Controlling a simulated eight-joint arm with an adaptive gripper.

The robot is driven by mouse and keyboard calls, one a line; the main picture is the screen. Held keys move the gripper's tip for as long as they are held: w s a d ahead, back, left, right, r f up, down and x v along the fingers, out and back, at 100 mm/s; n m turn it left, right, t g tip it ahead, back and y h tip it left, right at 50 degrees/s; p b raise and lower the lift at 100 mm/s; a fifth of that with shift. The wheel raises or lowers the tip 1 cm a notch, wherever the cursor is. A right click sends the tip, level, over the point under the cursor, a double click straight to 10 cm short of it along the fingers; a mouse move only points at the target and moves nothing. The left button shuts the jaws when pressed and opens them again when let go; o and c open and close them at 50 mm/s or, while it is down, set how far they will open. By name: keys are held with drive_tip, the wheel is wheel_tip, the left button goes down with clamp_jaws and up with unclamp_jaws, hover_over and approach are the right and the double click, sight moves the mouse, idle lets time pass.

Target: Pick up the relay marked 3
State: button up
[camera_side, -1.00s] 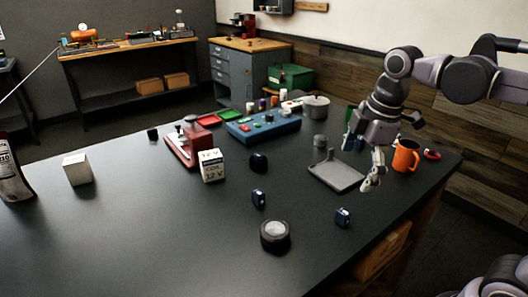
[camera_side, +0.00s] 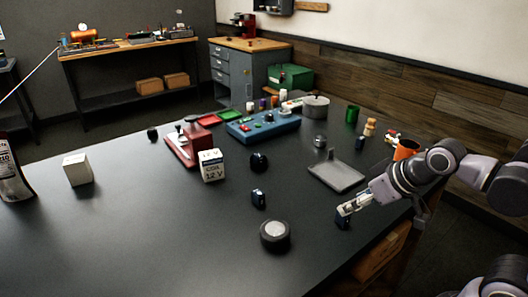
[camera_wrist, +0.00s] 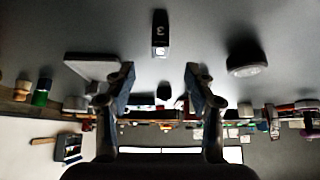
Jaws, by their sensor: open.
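The relay marked 3 (camera_wrist: 160,35) is a small dark block with a white "3" on its face and a pale end, centred at the top of the wrist view. In the side view a small dark blue relay (camera_side: 342,222) stands near the table's right edge, partly hidden by my gripper (camera_side: 346,209). In the wrist view my gripper (camera_wrist: 159,80) is open, with its two fingers wide apart and nothing between them. The relay lies in line with the gap. I cannot tell whether the fingers touch it. Another dark blue relay (camera_side: 259,198) stands farther left.
A grey tray (camera_side: 336,177) lies just behind my gripper. A round dark puck (camera_side: 275,236) is at front left. The front left of the table is clear.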

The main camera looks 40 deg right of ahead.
sight(343, 218)
idle(0.3)
drive_tip(key=m+g, duration=0.1)
drive_tip(key=a+r+m+g, duration=0.1)
drive_tip(key=m, duration=0.1)
drive_tip(key=shift+w+m, duration=0.2)
drive_tip(key=shift+m, duration=0.1)
drive_tip(key=w+a+r+m+g+h, duration=0.25)
drive_tip(key=r+m+g+h, duration=0.2)
drive_tip(key=m, duration=0.95)
drive_tip(key=shift+g, duration=0.35)
drive_tip(key=shift+a+x, duration=0.2)
drive_tip(key=shift+x, duration=2.6)
drive_tip(key=shift+a+x, duration=0.2)
drive_tip(key=shift+x, duration=2.6)
drive_tip(key=shift+s+f, duration=0.1)
drive_tip(key=shift+f, duration=0.1)
drive_tip(key=c, duration=1.1)
